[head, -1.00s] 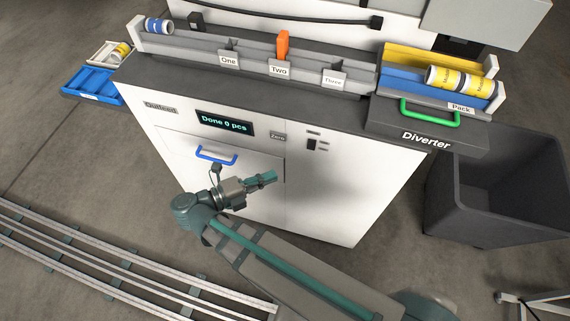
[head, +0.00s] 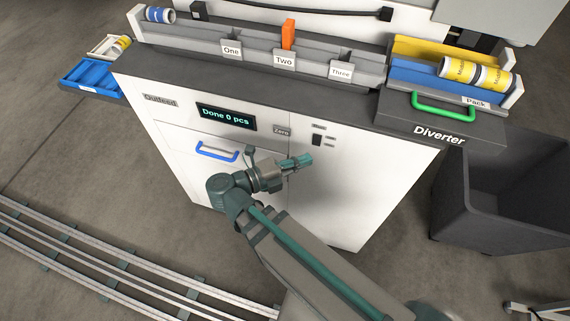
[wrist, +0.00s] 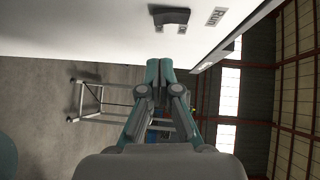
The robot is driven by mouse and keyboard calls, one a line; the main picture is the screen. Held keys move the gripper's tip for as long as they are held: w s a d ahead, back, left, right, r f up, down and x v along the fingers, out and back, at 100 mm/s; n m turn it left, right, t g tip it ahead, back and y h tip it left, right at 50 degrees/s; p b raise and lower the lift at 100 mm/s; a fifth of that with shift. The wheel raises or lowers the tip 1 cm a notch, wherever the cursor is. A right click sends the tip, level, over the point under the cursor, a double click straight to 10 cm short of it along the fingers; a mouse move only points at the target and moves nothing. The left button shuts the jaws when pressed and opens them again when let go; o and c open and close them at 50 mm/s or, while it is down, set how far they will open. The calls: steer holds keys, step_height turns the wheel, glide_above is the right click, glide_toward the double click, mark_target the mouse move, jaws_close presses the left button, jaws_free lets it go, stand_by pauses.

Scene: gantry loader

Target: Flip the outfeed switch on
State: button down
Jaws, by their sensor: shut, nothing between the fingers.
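A small black rocker switch (head: 317,140) sits on the white front panel of the machine, right of the "Zero" button, with a small label above it. In the wrist view the dark switch (wrist: 170,18) is at the top, beside a label reading "Run" (wrist: 216,16). Which way it is set I cannot tell. My gripper (head: 306,160) is shut and empty, just below and left of the switch in the head view. In the wrist view the closed fingertips (wrist: 159,66) point along the panel, apart from the switch.
A display (head: 226,116) reads "Done 0 pcs". A blue drawer handle (head: 217,152) is left of my arm. A green handle (head: 442,108) is on the Diverter at right. A dark bin (head: 455,190) stands right of the machine. An orange lever (head: 288,34) stands at lane Two.

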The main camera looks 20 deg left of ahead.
mark_target(319, 146)
steer(key=shift+w+d+f+p, duration=0.1)
steer(key=shift+w+p, duration=0.15)
steer(key=shift+w, duration=0.5)
steer(key=shift+w+a+f+p, duration=0.1)
steer(key=shift+w+p, duration=0.2)
steer(key=shift+w, duration=0.4)
steer(key=shift+w+d+f+p, duration=0.1)
steer(key=shift+w+p, duration=0.15)
steer(key=shift+w, duration=0.5)
steer(key=shift+f+b, duration=0.15)
steer(key=shift+b, duration=0.15)
